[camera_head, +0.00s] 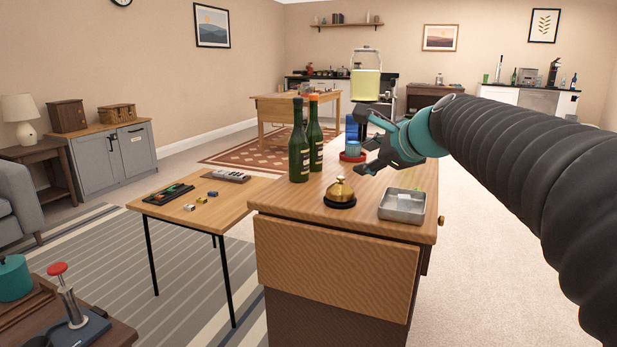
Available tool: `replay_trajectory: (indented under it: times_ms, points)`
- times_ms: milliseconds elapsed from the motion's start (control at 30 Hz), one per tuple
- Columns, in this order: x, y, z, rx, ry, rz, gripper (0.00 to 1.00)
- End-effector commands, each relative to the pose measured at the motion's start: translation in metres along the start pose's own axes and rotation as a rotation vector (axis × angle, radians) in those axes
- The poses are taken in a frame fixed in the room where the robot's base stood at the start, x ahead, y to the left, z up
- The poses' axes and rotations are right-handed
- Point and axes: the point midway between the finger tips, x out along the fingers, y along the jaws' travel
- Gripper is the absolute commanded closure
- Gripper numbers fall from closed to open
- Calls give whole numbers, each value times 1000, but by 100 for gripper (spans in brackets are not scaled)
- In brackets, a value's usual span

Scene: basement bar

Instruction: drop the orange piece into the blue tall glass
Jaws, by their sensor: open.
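My gripper (369,142) is open over the far part of the wooden counter (285,206), at the right of the bottles, with no held object visible between its fingers. A dark blue upright shape (351,128) shows just left of the gripper, partly hidden by it; it may be the blue tall glass. A lighter blue, short round thing (353,147) is just below it, by a red round dish (352,157). I cannot make out an orange piece; the gripper and arm cover part of the counter.
Two green bottles (299,150) stand close to the left of the gripper. A brass bell (340,191) and a metal tray (402,205) are at the counter's near side. A pale yellow-green container (365,85) stands behind. A low table (205,213) is at left.

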Motion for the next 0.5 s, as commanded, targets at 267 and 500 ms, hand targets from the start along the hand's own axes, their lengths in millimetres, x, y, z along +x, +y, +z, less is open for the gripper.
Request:
replay_trajectory:
  times_ms: [267,500]
  points:
    - [-64,152,-32,-759,104,272,55]
    - [-117,272,-84,-1377,88,555,55]
